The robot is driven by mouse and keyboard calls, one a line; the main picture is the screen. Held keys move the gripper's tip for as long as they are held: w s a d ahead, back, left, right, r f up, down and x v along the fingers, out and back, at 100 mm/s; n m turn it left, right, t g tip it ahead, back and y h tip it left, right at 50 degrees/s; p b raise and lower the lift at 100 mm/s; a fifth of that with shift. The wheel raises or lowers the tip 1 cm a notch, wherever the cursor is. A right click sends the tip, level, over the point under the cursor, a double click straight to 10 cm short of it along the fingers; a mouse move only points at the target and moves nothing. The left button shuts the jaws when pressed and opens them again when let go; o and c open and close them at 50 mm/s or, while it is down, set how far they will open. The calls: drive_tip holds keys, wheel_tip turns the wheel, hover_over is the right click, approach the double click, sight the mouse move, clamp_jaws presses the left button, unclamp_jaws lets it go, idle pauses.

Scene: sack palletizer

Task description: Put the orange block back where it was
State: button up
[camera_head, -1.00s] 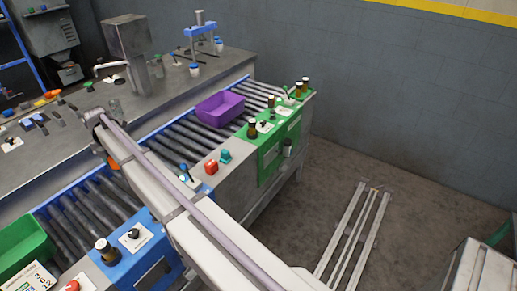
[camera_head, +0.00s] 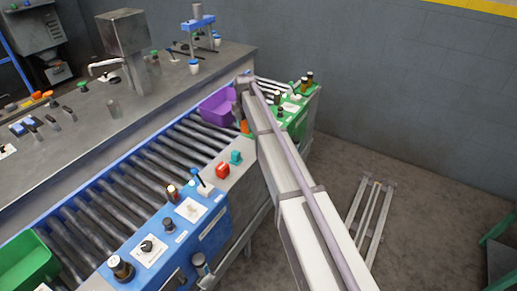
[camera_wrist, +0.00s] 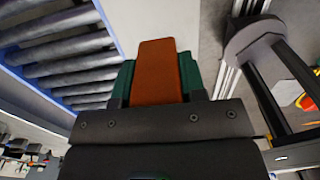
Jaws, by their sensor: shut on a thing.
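The orange block (camera_wrist: 158,72) is held between the dark green fingers of my gripper (camera_wrist: 159,84) in the wrist view. It fills the gap between the fingers and sticks out past them. In the head view a small orange patch of the block (camera_head: 244,127) shows beside my arm, close to the purple bin (camera_head: 216,108) and the green panel. The rest of my gripper is hidden behind my arm there. In the wrist view the block is over the edge of the roller conveyor (camera_wrist: 65,50); I cannot tell its height.
A blue control panel (camera_head: 180,235) is at front, a green panel (camera_head: 298,105) with bottles at back. A green bin (camera_head: 25,262) is at lower left.

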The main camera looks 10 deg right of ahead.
sight(247, 150)
wheel_tip(247, 150, down, 10)
drive_tip(key=b, duration=0.9)
drive_tip(key=shift+f, duration=0.15)
drive_tip(key=o, duration=0.9)
drive_tip(key=shift+r, duration=0.2)
wheel_tip(247, 150, up, 13)
drive_tip(key=p, duration=1.2)
drive_tip(key=shift+f, duration=0.35)
drive_tip(key=s+m, duration=0.9)
drive_tip(key=s, duration=0.3)
drive_tip(key=s+m, duration=0.9)
drive_tip(key=s, duration=0.3)
drive_tip(key=s+m, duration=0.8)
drive_tip(key=s, duration=0.4)
drive_tip(key=shift+s+m, duration=0.3)
drive_tip(key=shift+m, duration=0.1)
